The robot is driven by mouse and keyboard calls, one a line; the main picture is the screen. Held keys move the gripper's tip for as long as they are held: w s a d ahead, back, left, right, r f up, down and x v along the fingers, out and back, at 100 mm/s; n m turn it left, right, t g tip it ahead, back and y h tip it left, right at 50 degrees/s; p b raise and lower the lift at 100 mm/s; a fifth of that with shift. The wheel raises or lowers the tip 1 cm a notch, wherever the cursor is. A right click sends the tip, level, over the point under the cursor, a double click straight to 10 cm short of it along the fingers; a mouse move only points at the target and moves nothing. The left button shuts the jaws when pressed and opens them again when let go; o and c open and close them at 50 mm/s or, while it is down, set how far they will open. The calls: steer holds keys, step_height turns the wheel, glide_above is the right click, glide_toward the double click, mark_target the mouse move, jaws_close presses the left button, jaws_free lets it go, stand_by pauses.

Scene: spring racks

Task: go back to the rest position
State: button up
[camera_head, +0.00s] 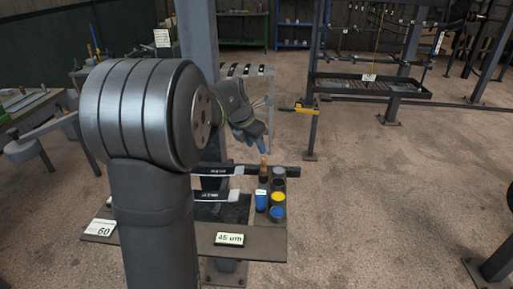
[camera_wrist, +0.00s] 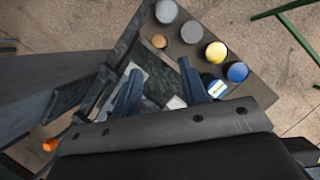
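My gripper (camera_head: 262,146) hangs above the far side of a small dark work shelf in the head view, its blue fingertips pointing down. In the wrist view my gripper (camera_wrist: 158,78) shows two blue fingers spread apart with nothing held between them. Below them lie the dark shelf and some pale flat pieces, partly hidden by the fingers. My upper arm covers the left of the head view.
The shelf (camera_head: 262,243) carries a row of round pots, including a yellow one (camera_head: 278,197) and a blue one (camera_head: 277,213). A blue container (camera_head: 261,201) and a wooden-handled item (camera_head: 263,167) stand beside them. A grey post rises behind.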

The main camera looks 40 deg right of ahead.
mark_target(264, 157)
steer(key=x, duration=1.2)
steer(key=shift+s+d+f, duration=0.1)
steer(key=shift+f, duration=0.25)
step_height(264, 157, up, 3)
steer(key=shift+r, duration=0.7)
steer(key=shift+f, duration=0.65)
step_height(264, 157, down, 3)
steer(key=shift+r, duration=0.1)
steer(key=v, duration=1)
steer(key=shift+r, duration=0.25)
